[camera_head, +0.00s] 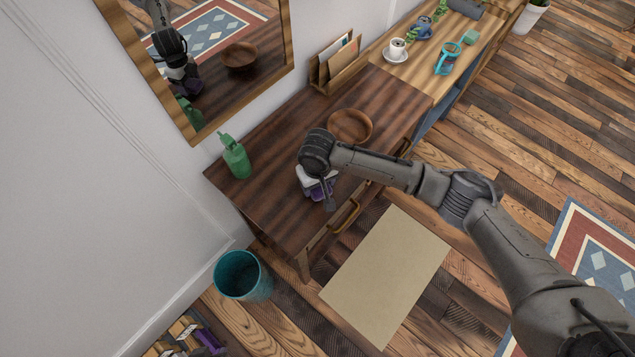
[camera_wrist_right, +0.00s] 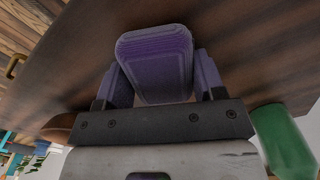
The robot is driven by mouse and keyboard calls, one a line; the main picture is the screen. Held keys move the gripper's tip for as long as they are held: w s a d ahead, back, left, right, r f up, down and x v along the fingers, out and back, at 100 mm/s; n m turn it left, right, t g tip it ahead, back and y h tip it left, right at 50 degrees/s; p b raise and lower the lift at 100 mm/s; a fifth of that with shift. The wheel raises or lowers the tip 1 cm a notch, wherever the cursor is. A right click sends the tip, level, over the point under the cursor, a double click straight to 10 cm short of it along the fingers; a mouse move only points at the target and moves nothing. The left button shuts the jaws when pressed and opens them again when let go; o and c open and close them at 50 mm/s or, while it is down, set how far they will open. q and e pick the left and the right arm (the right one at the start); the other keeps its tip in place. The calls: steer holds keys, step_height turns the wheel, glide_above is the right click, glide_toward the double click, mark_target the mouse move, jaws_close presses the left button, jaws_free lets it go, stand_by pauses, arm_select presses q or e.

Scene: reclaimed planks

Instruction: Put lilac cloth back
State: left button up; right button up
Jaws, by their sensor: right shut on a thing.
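The lilac cloth (camera_wrist_right: 155,52) shows in the right wrist view as a thick folded purple pad. My right gripper (camera_wrist_right: 160,78) is shut on it, with one purple finger on each side. In the head view my right gripper (camera_head: 320,190) is over the front part of the dark wooden table (camera_head: 285,140), between the green bottle and the wooden bowl. The arm hides much of it there, and I cannot separate cloth from fingers. Whether the cloth touches the tabletop is unclear. My left gripper is not in view.
A green bottle (camera_head: 236,158) stands left of the gripper. A wooden bowl (camera_head: 350,126) and a letter holder (camera_head: 338,65) are behind it. A cup on a saucer (camera_head: 397,50) is farther along. A teal bin (camera_head: 241,276) stands on the floor; a mirror (camera_head: 180,105) hangs on the wall.

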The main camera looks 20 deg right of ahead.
steer(key=shift+r, duration=0.1)
steer(key=o, duration=0.9)
step_height(320, 180, up, 12)
steer(key=p, duration=0.3)
